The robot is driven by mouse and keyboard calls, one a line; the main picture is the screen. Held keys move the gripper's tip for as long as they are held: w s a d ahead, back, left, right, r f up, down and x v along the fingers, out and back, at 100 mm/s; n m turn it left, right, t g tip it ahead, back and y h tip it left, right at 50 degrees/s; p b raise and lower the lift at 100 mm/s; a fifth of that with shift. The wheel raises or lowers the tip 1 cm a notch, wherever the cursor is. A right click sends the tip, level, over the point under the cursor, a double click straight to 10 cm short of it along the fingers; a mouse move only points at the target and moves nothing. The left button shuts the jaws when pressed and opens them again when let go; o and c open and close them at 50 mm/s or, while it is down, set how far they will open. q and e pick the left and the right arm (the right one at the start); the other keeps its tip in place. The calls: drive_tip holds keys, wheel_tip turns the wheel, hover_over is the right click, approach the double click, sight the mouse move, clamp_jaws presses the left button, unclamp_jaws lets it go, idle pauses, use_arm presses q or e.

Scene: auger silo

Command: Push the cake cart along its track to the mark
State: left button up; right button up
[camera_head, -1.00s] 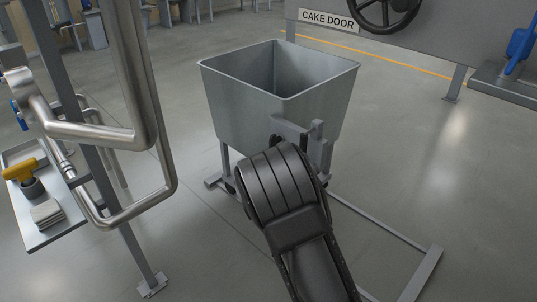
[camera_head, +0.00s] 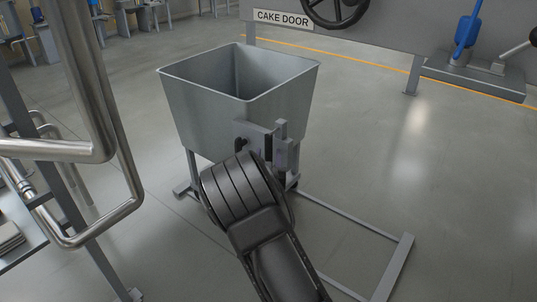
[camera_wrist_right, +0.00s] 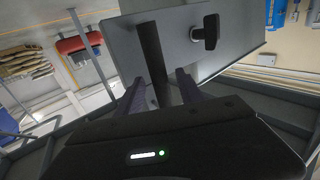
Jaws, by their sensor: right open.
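The cake cart (camera_head: 237,105) is a grey, open-topped, tapered metal bin on legs. The mark cannot be made out. My left gripper is out of view.
Bent steel pipes (camera_head: 112,130) and a frame stand close on the left, beside a tray (camera_head: 15,238). A panel labelled CAKE DOOR (camera_head: 283,19) with a black handwheel is behind the cart. The floor to the right is mostly clear.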

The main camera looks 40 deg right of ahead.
drive_tip(key=shift+x, duration=1.05)
drive_tip(key=shift+c, duration=0.3)
clamp_jaws()
drive_tip(key=shift+a, duration=0.1)
